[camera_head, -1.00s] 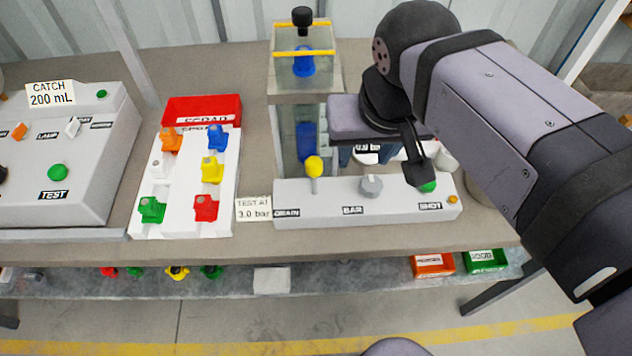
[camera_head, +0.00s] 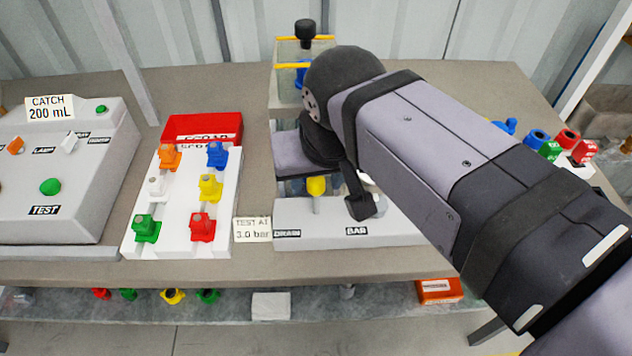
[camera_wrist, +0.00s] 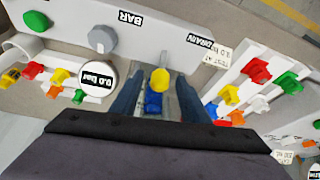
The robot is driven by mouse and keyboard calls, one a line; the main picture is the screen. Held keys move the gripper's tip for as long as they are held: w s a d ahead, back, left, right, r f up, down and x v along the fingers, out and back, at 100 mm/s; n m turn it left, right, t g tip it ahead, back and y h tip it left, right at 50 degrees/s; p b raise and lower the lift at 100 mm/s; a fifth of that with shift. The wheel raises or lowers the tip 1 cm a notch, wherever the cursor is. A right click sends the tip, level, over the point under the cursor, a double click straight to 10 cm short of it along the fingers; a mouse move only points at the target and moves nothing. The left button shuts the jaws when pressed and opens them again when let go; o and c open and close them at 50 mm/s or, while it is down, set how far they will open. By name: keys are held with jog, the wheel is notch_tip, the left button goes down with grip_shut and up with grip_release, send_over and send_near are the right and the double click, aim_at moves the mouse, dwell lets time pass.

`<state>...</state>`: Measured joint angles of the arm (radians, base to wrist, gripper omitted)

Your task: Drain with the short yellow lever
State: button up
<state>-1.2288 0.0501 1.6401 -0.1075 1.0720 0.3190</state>
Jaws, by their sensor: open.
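The short yellow lever (camera_head: 316,186) stands at the DRAIN end of the light grey control panel (camera_head: 300,233), partly hidden by my arm. In the wrist view its round yellow head (camera_wrist: 160,79) lies between the two fingers of my gripper (camera_wrist: 157,86), which are apart. I see no clear contact, and depth is hard to judge. The DRAIN label (camera_head: 287,233) is below the lever.
The grey BAR knob (camera_wrist: 102,39) and a green button (camera_wrist: 36,20) are on the same panel. A clear tank (camera_head: 288,85) stands behind. A white rack (camera_head: 180,225) with several coloured fittings and a "TEST AT 3.0 bar" card (camera_head: 252,229) are to the left.

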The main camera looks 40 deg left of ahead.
jog(key=shift+x, duration=1.1)
grip_shut()
